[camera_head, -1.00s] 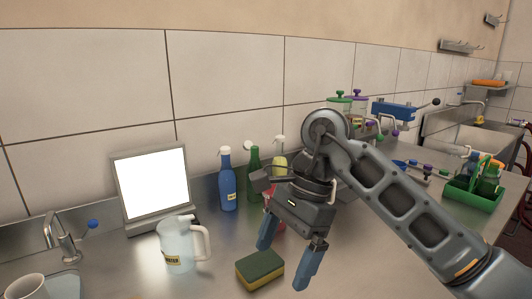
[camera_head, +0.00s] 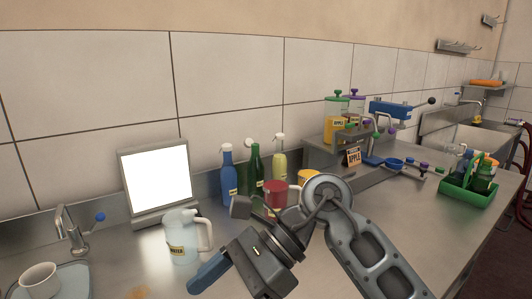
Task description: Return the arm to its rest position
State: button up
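My gripper (camera_head: 236,272) hangs low over the steel counter near the bottom edge of the picture, tilted down to the left. The finger's place at that end shows the gripper open, and no held thing is visible. My arm (camera_head: 372,255) comes in from the bottom right, its joint in front of the counter's middle. The gripper is just right of the clear water jug (camera_head: 182,240), close to it in the picture.
Blue (camera_head: 228,180), green (camera_head: 254,168) and pale yellow (camera_head: 279,163) bottles stand by the wall, with a red container (camera_head: 275,194) in front. The pump dispensers (camera_head: 337,125) and an apple sign (camera_head: 353,157) are behind my arm. A green caddy (camera_head: 466,193) stands right.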

jog(key=s+a+r+m+y, duration=0.2)
jog(key=s+r+m+y, duration=0.65)
jog(key=y, duration=0.45)
jog(key=s+d+f+n+t+h, duration=0.3)
jog(key=d+n+t+h, duration=0.25)
jog(key=n+t, duration=0.4)
jog(key=s+d+f+n+t+h, duration=0.3)
jog(key=d+n+t+h, duration=0.3)
jog(key=n+t, duration=0.4)
jog(key=s+d+f+n+t+h, duration=0.3)
jog(key=d+n+t+h, duration=0.2)
jog(key=d+n+t, duration=0.5)
jog(key=s+d+f+m+g+h, duration=0.3)
jog(key=s+d+f+m+g, duration=0.1)
jog(key=s, duration=0.3)
jog(key=s+d+f+m+g+h, duration=0.3)
jog(key=s+d+f+m+g, duration=0.1)
jog(key=s+g, duration=0.1)
jog(key=shift+s+d+m, duration=0.3)
jog(key=shift+s+d, duration=0.05)
jog(key=shift+s, duration=0.5)
jog(key=shift+o, duration=0.2)
jog(key=shift+w+h, duration=0.1)
jog(key=shift+h, duration=0.15)
